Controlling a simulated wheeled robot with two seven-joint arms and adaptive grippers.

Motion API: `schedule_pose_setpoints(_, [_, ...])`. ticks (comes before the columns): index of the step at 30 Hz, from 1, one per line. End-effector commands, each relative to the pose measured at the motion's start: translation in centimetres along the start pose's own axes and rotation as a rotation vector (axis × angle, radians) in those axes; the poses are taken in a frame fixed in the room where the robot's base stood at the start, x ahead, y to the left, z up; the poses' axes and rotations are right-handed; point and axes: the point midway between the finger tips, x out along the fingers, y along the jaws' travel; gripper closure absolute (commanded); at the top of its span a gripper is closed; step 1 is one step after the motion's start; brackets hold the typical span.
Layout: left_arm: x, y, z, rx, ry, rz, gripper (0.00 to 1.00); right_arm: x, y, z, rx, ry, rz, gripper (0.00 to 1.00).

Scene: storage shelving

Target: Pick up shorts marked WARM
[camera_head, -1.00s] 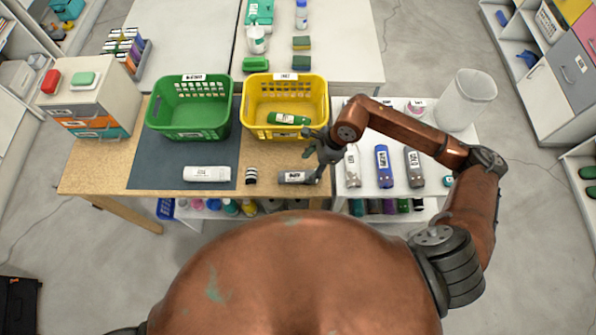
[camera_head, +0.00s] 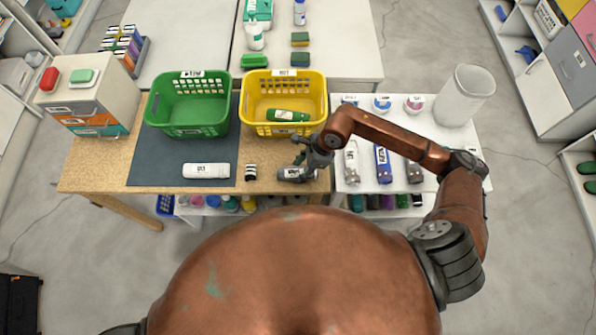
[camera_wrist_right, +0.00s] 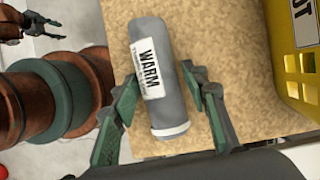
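The shorts marked WARM are a grey roll with a white label and a pale end band; they lie on the wooden table's front edge in the head view (camera_head: 288,173) and fill the middle of the right wrist view (camera_wrist_right: 165,95). My right gripper (camera_head: 303,166) is over them. In the right wrist view its green fingers (camera_wrist_right: 160,85) are spread, one along each side of the roll; firm contact cannot be made out. My left gripper is outside the head view; part of it seems to show at the top left of the right wrist view (camera_wrist_right: 35,25), its state unclear.
A yellow basket (camera_head: 318,92) holding a green roll stands behind the shorts, beside a green basket (camera_head: 150,118). A small black-and-white item (camera_head: 250,173) and a white roll (camera_head: 206,171) lie to the left. Several rolls, including a blue one (camera_head: 382,162), lie on the white shelf at right.

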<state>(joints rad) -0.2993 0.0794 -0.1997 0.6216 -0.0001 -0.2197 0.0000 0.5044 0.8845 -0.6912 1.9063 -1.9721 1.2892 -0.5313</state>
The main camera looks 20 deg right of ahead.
Motion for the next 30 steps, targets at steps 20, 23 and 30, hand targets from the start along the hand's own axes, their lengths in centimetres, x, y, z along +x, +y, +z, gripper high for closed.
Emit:
schedule_pose_setpoints(20, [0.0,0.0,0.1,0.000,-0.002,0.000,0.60,-0.1,0.0,0.1,0.000,-0.001,-0.001,0.90])
schedule_pose_setpoints(23, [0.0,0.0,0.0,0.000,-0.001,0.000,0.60,-0.5,-0.1,0.2,-0.001,-0.001,-0.001,0.90])
schedule_pose_setpoints(30, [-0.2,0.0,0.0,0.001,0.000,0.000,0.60,-3.3,0.0,1.4,-0.004,-0.001,-0.003,0.90])
